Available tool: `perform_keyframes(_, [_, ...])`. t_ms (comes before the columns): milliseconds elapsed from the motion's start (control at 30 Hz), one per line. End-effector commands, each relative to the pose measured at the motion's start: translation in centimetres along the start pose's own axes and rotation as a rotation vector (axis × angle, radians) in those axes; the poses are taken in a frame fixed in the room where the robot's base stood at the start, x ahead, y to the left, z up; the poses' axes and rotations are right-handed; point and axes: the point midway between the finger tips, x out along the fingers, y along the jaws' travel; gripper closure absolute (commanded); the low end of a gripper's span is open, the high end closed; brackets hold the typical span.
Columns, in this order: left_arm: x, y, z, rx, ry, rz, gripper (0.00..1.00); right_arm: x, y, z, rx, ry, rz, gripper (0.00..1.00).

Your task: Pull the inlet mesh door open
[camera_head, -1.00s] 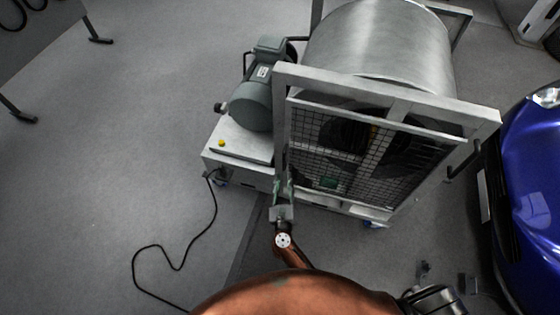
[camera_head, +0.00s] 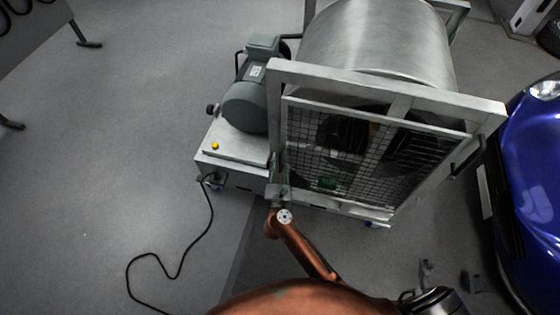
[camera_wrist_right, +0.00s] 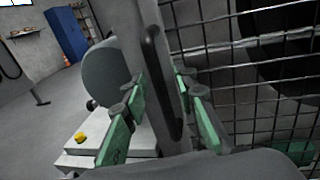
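The inlet mesh door (camera_head: 370,165) is a dark wire grid at the front of the grey dynamometer frame; it looks closed in the head view. My right gripper (camera_head: 279,180) is at the frame's lower left post. In the right wrist view its two green fingers (camera_wrist_right: 160,108) are spread on either side of a black bar handle (camera_wrist_right: 158,80) on a grey upright. A gap shows between fingers and handle, so the gripper is open; contact is not visible. The mesh (camera_wrist_right: 250,70) is to the right of the fingers.
A grey-green motor (camera_head: 248,105) stands on a pale base with a yellow button (camera_head: 215,146), left of the frame. A black cable (camera_head: 180,255) lies on the floor. A blue car (camera_head: 525,190) stands close on the right.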

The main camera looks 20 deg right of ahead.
Motion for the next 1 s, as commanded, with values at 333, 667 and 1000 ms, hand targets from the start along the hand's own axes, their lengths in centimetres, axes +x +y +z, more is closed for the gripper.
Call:
perform_keyframes(333, [-0.01,0.02,-0.02,0.0,0.0,0.0,0.6,-0.03,0.0,-0.01,-0.001,0.0,0.0,0.87])
perform_keyframes(667, [0.0,0.03,-0.02,0.0,0.001,0.0,0.6,-0.05,0.0,-0.02,-0.001,0.0,0.001,1.0])
perform_keyframes(1000, [0.01,0.03,0.0,0.0,0.0,0.0,0.6,-0.05,0.02,-0.02,-0.001,0.0,0.001,1.0])
